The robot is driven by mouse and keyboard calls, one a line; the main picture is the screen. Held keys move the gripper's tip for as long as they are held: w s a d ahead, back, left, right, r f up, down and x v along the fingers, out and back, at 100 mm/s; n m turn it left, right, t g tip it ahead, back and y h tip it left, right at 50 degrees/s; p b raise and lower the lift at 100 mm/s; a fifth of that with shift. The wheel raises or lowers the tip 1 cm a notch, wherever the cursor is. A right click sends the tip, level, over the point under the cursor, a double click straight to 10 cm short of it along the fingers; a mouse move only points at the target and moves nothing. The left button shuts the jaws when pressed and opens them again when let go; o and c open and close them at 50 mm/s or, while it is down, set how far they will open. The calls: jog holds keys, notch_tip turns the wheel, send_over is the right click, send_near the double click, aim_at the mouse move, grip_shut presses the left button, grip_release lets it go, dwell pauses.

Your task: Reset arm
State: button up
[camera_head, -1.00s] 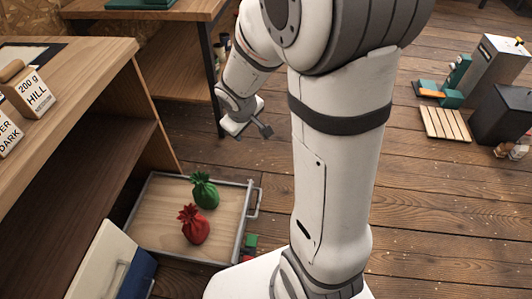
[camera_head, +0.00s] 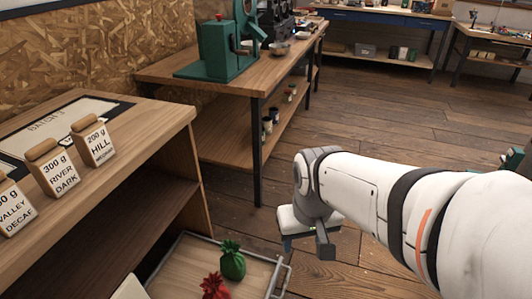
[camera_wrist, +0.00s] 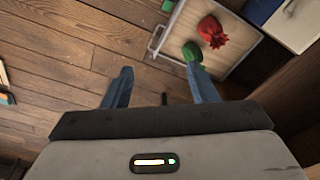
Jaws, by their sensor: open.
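My gripper (camera_wrist: 162,88) is open in the wrist view, its two blue-grey fingers apart with nothing between them. My arm reaches in from the right edge of that view.
A workbench (camera_head: 200,91) with a green machine (camera_head: 222,50) stands behind. The floor at centre right is clear.

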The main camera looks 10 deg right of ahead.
notch_tip(320, 180, up, 21)
jog(key=t+p, duration=0.1)
jog(key=p, duration=1.8)
jog(key=shift+r, duration=0.2)
